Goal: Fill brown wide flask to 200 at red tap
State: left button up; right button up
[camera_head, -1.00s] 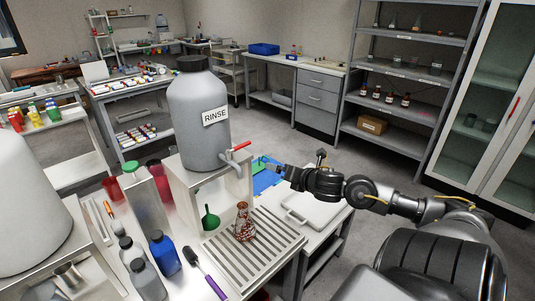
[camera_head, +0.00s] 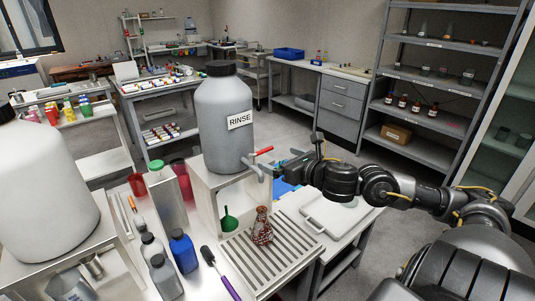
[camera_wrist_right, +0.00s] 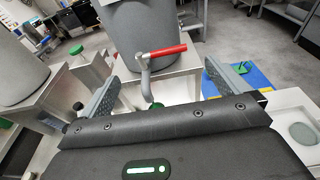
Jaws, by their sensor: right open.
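The brown wide flask (camera_head: 262,228) stands upright on the slatted drip grate (camera_head: 287,240). Its fill level cannot be read. The red tap handle (camera_head: 264,150) is on the spout at the foot of the large grey RINSE bottle (camera_head: 224,125), above and behind the flask. My right gripper (camera_head: 281,166) is open, just right of the tap. In the right wrist view the red handle (camera_wrist_right: 168,50) lies ahead of the open gripper (camera_wrist_right: 163,88), between its fingers in the picture. I cannot tell whether they touch. My left gripper is not in view.
Blue (camera_head: 183,252) and grey bottles and a purple-handled brush (camera_head: 225,278) stand or lie left of the grate. A green funnel (camera_head: 229,218) is under the metal stand. A white tray (camera_head: 330,215) lies to the right. A large white container (camera_head: 45,190) fills the left.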

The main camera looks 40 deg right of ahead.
aim_at(262, 152)
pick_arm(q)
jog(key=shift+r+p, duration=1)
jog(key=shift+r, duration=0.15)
pick_arm(e)
jog(key=shift+w+d+f, duration=0.1)
jog(key=shift+w+f, duration=0.2)
jog(key=shift+w, duration=1)
jog(key=shift+w+a+f, duration=0.1)
jog(key=shift+w+f, duration=0.15)
jog(key=shift+w, duration=1)
jog(key=shift+w+d+f, duration=0.1)
jog(key=shift+w+f, duration=0.2)
jog(key=shift+w, duration=1)
jog(key=shift+c, duration=0.3)
